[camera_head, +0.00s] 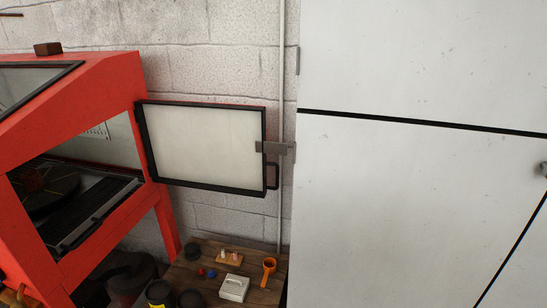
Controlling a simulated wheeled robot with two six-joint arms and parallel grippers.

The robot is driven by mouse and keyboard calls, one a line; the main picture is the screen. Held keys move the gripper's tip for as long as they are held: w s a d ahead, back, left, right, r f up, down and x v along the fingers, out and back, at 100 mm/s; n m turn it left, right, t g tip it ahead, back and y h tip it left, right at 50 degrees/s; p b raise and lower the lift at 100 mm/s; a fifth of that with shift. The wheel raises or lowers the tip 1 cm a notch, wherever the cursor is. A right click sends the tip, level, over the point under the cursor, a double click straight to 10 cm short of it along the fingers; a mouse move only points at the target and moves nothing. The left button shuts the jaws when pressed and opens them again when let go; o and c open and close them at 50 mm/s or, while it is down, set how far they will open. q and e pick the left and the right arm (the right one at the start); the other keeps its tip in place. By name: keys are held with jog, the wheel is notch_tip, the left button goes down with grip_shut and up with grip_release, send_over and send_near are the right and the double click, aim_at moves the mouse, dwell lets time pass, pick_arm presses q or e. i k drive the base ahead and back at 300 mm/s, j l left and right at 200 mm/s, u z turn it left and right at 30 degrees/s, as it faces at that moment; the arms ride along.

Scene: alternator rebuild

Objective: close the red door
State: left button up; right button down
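The red cabinet (95,92) stands at the left, with a window opening in its side and a dark tray and round plate inside. Its door (205,148) stands open, swung out to the right from the cabinet's right-hand edge. The door shows a pale panel in a black frame, with a thin red strip along its top edge. A grey latch-like bar (275,148) and a dark handle (272,176) show at the door's free edge. Neither of my grippers is in view.
A tall white cabinet (410,190) fills the right side, close to the door's free edge. Below the door, a wooden table (215,298) holds a white box (234,288), an orange scoop (268,268) and several small items. A pipe (281,80) runs up the block wall.

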aim_at(223, 148)
jog(key=i+j+u, duration=0.4)
jog(key=i+j, duration=0.55)
jog(key=j, duration=0.15)
